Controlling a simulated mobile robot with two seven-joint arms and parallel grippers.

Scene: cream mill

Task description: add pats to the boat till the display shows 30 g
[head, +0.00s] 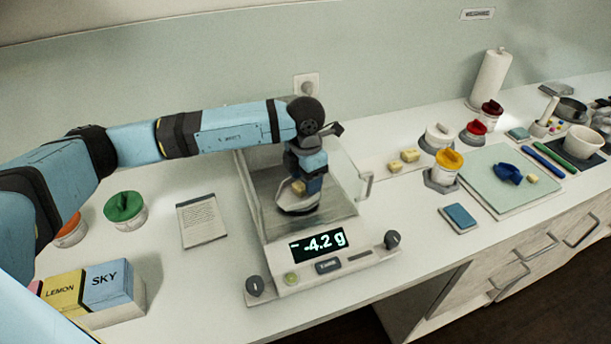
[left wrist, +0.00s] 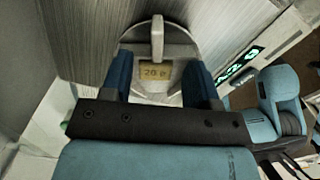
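The balance (head: 262,256) stands mid-counter with a glass-sided chamber, and its display (head: 319,242) reads -4.2 g. The pale boat (head: 297,207) is inside the chamber and also shows in the left wrist view (left wrist: 178,38). A yellow pat (head: 299,187) is at the boat; in the left wrist view this pat (left wrist: 155,72) reads "20 g". My left gripper (head: 308,190) reaches down into the chamber. Its blue fingers stand apart on both sides of the pat, with small gaps. Two loose pats (head: 402,161) lie on the counter. My right gripper is out of view.
Yellow-lidded (head: 446,167) and red-lidded jars stand right of the balance. A green board (head: 493,190) holds a dark blue object and a pat. A printed card (head: 202,220), a green-lidded jar (head: 125,209) and colored boxes (head: 98,290) are left. The chamber walls closely surround my gripper.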

